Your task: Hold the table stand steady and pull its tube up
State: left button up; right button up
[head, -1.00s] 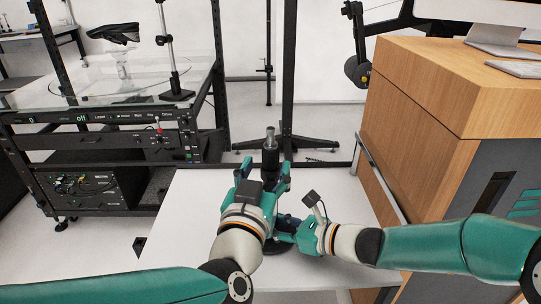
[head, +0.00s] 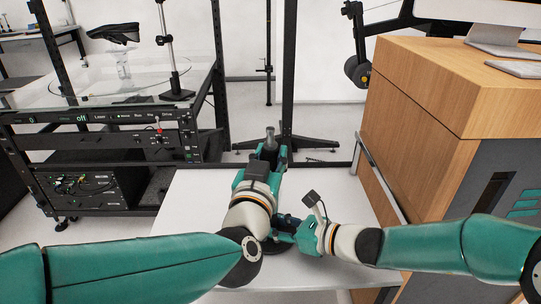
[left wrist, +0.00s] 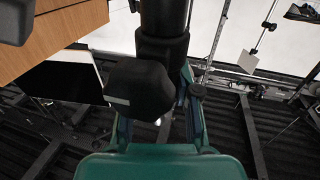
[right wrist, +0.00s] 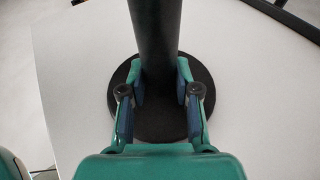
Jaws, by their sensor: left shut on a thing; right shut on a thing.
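The table stand is a dark upright post; its metal-tipped top (head: 270,138) shows in the head view. Its round black base (right wrist: 158,126) sits on the white table. My right gripper (right wrist: 160,95) is shut on the thick black post low down, just above the base; it also shows in the head view (head: 284,228). My left gripper (head: 264,165) is shut around the upper part of the stand, just below the top. In the left wrist view, the dark tube (left wrist: 163,25) runs up between the fingers, and a black block hides part of the grip.
The white table top (head: 200,205) is clear left of the stand. A wooden cabinet (head: 430,120) stands close on the right, with a metal rail along its side. A black equipment rack (head: 110,145) stands behind on the left.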

aim_at(270, 128)
pick_arm(q)
grip_shut()
notch_tip(270, 128, up, 10)
jog(key=shift+r, duration=0.2)
jog(key=o, duration=0.9)
grip_release()
jog(key=shift+o, duration=1)
jog(key=shift+f, duration=0.15)
jog(key=shift+s, duration=0.1)
